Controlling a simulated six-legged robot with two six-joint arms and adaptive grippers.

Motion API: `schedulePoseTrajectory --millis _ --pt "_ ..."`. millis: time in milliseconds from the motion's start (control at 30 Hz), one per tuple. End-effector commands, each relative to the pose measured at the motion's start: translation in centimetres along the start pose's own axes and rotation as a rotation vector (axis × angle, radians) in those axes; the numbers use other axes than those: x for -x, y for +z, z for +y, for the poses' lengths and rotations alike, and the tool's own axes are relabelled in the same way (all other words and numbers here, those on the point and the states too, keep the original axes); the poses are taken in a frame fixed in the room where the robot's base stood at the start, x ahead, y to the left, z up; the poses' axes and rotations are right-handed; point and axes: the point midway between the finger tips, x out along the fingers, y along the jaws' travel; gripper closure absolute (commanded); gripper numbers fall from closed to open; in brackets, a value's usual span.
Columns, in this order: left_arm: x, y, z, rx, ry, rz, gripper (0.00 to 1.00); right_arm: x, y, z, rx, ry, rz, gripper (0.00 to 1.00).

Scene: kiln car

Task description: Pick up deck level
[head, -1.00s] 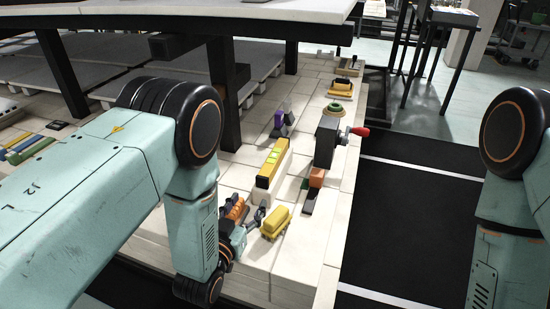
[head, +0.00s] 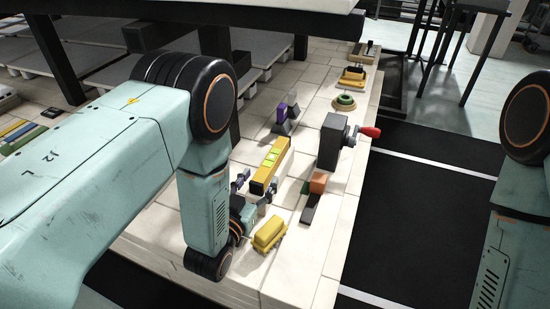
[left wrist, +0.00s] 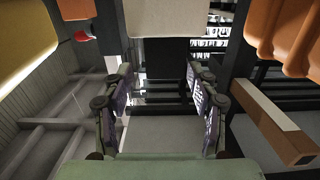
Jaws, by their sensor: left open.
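The deck level appears to be the yellow bar (head: 273,158) with bright green windows and a dark near end, lying lengthwise on the pale tiled surface in the head view. My left gripper (head: 256,189) is low at its near end, with one finger to each side of that end. I cannot tell whether it touches the bar. In the left wrist view the two fingers (left wrist: 160,100) stand wide apart with nothing seen gripped between them. My left arm hides part of the surface. My right gripper is out of the frames; only a right arm link shows.
A yellow ribbed block (head: 269,234) lies close on the right of the gripper. A dark box with a red-knobbed handle (head: 333,141) and an orange block (head: 319,183) stand further right. A purple-and-grey piece (head: 286,118) stands beyond the bar. A dark tabletop support post is behind.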

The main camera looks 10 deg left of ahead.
Motion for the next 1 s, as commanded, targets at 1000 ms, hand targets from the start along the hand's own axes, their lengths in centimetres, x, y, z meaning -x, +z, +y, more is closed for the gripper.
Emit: schedulePoseTrajectory --millis 1000 --pt "-7.6 0.5 -0.5 0.000 0.000 0.000 0.41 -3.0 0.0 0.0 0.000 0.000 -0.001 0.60"
